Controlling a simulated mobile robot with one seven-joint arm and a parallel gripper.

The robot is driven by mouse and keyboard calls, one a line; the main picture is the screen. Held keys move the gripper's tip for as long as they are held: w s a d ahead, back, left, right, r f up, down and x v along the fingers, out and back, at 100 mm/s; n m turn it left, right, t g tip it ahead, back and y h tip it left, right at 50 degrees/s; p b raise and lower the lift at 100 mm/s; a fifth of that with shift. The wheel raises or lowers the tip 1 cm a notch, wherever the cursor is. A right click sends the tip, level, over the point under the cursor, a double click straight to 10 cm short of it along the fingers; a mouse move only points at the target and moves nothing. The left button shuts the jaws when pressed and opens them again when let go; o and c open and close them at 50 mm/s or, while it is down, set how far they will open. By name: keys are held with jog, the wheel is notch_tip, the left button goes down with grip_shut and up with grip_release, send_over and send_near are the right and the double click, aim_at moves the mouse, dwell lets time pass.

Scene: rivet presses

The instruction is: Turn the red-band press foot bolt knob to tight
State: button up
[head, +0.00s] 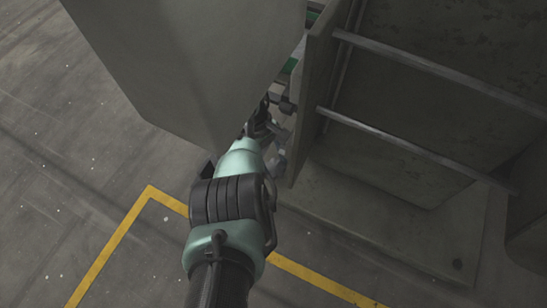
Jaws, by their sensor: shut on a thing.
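My gripper (272,112) is at the end of my pale green and black arm. It reaches into the narrow gap between a large grey cabinet-like body and an upright grey plate. Its fingers are small, dark and partly hidden by the grey body and my own wrist. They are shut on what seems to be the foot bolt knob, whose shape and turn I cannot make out. No red band shows in this view.
The large grey body (190,55) stands close on the left of the gripper. The upright plate (317,75) is close on its right, with two metal rails (410,147) running rightward over a grey base (390,225). Yellow-lined floor (110,245) is clear at lower left.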

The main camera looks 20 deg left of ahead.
jog(key=o, duration=1.1)
jog(key=p+v, duration=0.4)
jog(key=v, duration=0.9)
